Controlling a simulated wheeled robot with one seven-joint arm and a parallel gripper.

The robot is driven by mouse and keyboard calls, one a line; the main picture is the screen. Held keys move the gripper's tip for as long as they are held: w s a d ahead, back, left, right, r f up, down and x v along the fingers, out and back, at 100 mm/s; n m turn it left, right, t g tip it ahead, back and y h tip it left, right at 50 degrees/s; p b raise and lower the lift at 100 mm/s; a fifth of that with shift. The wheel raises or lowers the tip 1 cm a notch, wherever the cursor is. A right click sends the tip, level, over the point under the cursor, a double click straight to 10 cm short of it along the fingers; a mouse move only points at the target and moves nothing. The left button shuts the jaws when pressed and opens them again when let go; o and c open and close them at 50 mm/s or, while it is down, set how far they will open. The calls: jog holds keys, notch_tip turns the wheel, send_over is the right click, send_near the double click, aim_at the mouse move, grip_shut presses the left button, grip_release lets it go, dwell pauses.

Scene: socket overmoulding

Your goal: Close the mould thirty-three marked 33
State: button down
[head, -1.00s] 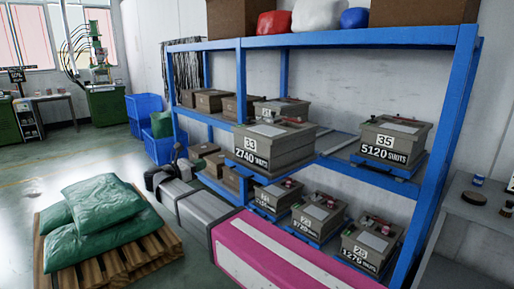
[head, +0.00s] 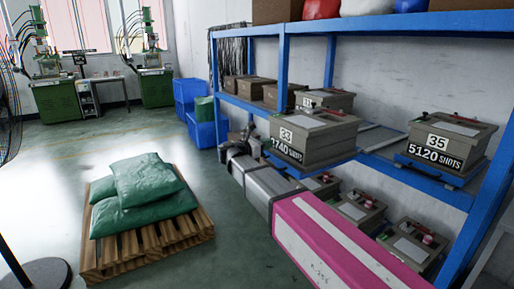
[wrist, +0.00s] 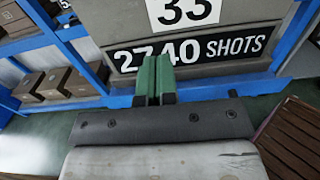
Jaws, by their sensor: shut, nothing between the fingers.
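The mould marked 33 (head: 325,140) is a grey-brown box with a "2740 SHOTS" plate. It sits on the middle shelf level and sticks out past the shelf's front edge. Its front plate (wrist: 205,48) fills the top of the wrist view. I cannot tell whether its lid is fully seated. My gripper (wrist: 155,75) has green fingers, which are together and empty. They show in front of the plate's lower edge; whether they touch it is unclear. In the head view my wrist is left of the mould, and the fingers are hard to make out.
The mould marked 35 (head: 450,145) stands to the right on a blue support. Another mould (head: 325,98) is behind mould 33. Several moulds sit on the lower shelf. A blue rack post (head: 282,75) rises nearby. Green sacks lie on a wooden pallet (head: 195,225) at left. Open floor lies beyond it.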

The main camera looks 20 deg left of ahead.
aim_at(280, 140)
jog(key=shift+x, duration=2.1)
jog(key=x, duration=4.8)
jog(key=shift+d, duration=0.15)
jog(key=shift+w+d, duration=0.1)
